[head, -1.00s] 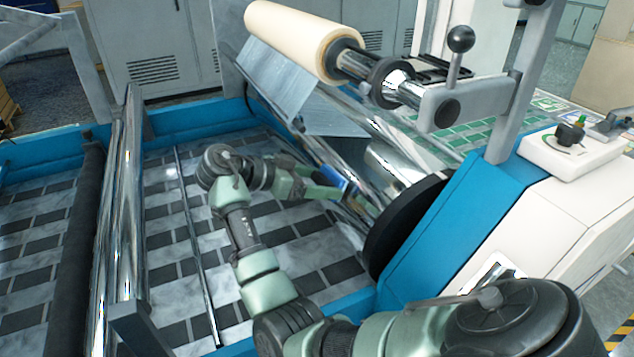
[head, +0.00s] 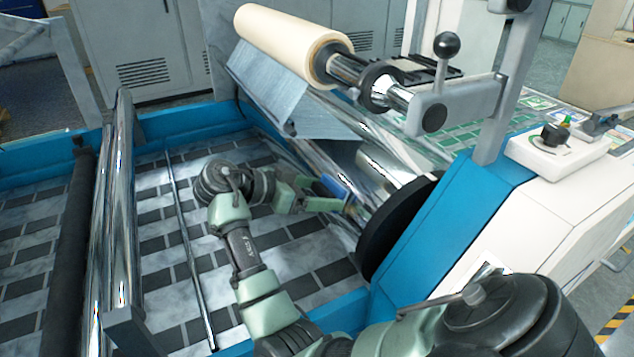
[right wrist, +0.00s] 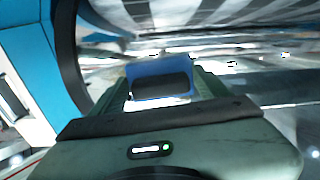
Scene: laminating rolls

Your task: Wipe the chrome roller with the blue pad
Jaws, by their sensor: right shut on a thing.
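My right gripper (head: 342,197) is shut on the blue pad (head: 333,186), inside the machine. In the right wrist view the pad (right wrist: 160,69) sits between the two fingers of the gripper (right wrist: 160,90), its blue rim around a dark middle. The chrome roller (head: 375,163) runs at a slant behind the pad, from upper left to the black disc at lower right. Its shiny, blurred surface (right wrist: 235,65) fills the space past the pad in the wrist view. The pad is at or very near the roller; I cannot tell if they touch. My left gripper is not in view.
A cream film roll (head: 290,45) on a chrome shaft hangs above, with a grey sheet (head: 290,100) below it. A black disc (head: 385,235) and blue side frame (head: 455,225) stand close right of the gripper. Another shiny roller (head: 120,210) stands at left.

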